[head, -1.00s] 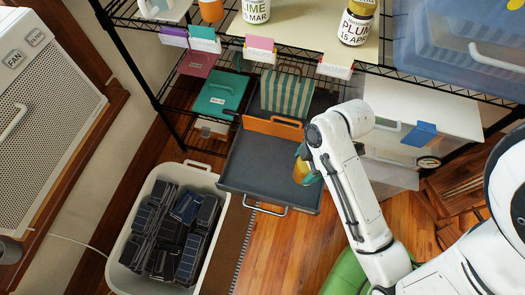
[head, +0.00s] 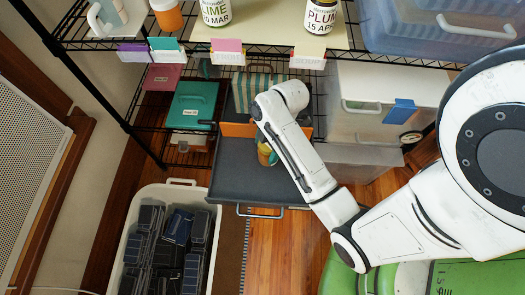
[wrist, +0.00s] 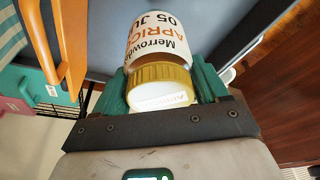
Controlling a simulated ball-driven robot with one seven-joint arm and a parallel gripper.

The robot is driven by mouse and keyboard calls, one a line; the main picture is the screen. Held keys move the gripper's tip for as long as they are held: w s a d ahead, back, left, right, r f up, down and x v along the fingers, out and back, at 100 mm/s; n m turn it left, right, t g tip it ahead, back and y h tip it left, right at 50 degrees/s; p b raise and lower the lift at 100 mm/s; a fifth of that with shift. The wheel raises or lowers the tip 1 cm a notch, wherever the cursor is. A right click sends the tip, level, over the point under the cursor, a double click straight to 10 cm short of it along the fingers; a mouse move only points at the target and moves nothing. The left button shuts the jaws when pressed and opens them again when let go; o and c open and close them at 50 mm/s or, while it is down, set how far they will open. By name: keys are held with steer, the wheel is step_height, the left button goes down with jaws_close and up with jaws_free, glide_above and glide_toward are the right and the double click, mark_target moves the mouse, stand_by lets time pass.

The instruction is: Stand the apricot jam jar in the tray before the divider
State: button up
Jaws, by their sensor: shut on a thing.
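The apricot jam jar (wrist: 158,42) has a gold lid and a white label reading "APRICO"; in the wrist view it lies between my green fingers. My gripper (wrist: 165,88) is shut on it near the lid. In the head view the jar (head: 264,150) shows as a small orange patch, partly hidden by my gripper and arm. It is over the grey pulled-out tray (head: 232,178), in front of the orange divider (head: 238,130). The divider also shows at the upper left of the wrist view (wrist: 68,45). I cannot tell whether the jar's base touches the tray floor.
A green-striped box (head: 240,88) stands behind the divider. Lime (head: 215,10) and plum (head: 321,14) jars stand on the shelf above. A white bin (head: 126,250) of dark blocks is below left. A clear drawer box (head: 365,95) is right. The tray's left part is bare.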

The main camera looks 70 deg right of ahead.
steer(key=shift+w+d+f, duration=0.2)
steer(key=shift+w+f, duration=0.25)
steer(key=shift+f, duration=0.15)
steer(key=shift+w+d+f, duration=0.15)
steer(key=shift+w+f, duration=0.3)
steer(key=shift+f, duration=0.1)
steer(key=shift+f+b, duration=0.5)
steer(key=shift+f, duration=1.05)
steer(key=shift+f, duration=0.1)
steer(key=o, duration=1.4)
steer(key=shift+f, duration=0.1)
